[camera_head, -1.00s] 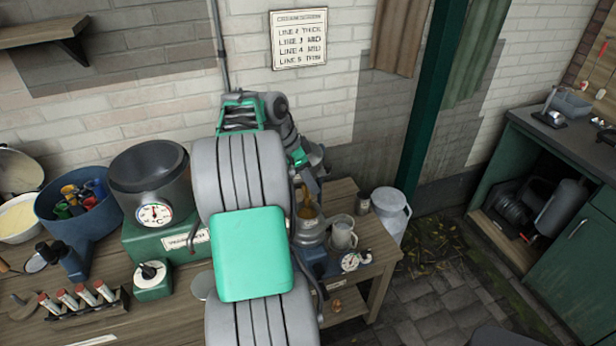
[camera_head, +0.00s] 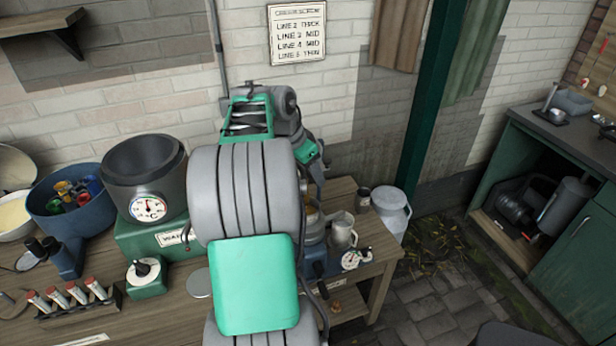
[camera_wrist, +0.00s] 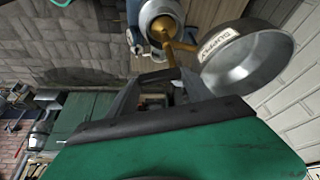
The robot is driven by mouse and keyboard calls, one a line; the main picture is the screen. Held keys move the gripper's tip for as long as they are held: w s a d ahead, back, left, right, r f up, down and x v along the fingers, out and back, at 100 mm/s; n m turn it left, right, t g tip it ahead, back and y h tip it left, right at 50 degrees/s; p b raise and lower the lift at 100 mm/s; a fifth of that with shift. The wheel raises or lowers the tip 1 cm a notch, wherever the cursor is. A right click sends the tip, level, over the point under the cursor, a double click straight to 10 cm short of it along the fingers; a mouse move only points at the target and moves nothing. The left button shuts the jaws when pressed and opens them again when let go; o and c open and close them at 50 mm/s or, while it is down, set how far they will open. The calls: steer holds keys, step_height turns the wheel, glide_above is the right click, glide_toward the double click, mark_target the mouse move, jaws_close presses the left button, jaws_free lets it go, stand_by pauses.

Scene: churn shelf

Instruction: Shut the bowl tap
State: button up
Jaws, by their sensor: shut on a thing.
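In the wrist view, a grey metal bowl (camera_wrist: 248,62) with a pale label tilts at the upper right. A brass tap (camera_wrist: 181,45) comes out from its side, over a round metal vessel (camera_wrist: 158,14) with a brass inside. My gripper (camera_wrist: 170,80) is shut at the lower end of the tap's brass stem, which runs down between the fingers. The exact contact is partly hidden. In the head view, my arm covers the gripper, the tap and most of the bowl.
In the head view, a metal jug (camera_head: 342,230) and a dial gauge (camera_head: 352,260) stand right of my arm. A milk can (camera_head: 391,208) stands beyond the bench end. A dark pot with a dial (camera_head: 145,170) and a blue tub (camera_head: 68,215) stand left.

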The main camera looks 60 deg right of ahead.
steer(key=n+b, duration=0.1)
steer(key=n+t, duration=0.1)
steer(key=n+b, duration=0.1)
steer(key=shift+s+d+f+n+h+b, duration=0.15)
steer(key=shift+s+d+n+h+b, duration=0.15)
steer(key=shift+d+n, duration=0.1)
steer(key=shift+w+d+r+n+t+y, duration=0.1)
steer(key=shift+d+n+t+y, duration=0.4)
steer(key=shift+n, duration=1.2)
steer(key=shift+d+r+n+t+h, duration=0.15)
steer(key=shift+n+t, duration=0.7)
steer(key=shift+n, duration=0.85)
steer(key=shift+w+d+f+n+t+y, duration=0.1)
steer(key=shift+d+n+t+y, duration=0.4)
steer(key=shift+n, duration=1.2)
steer(key=shift+a+t, duration=0.1)
steer(key=shift+t, duration=0.25)
steer(key=o, duration=1.4)
steer(key=shift+c, duration=0.2)
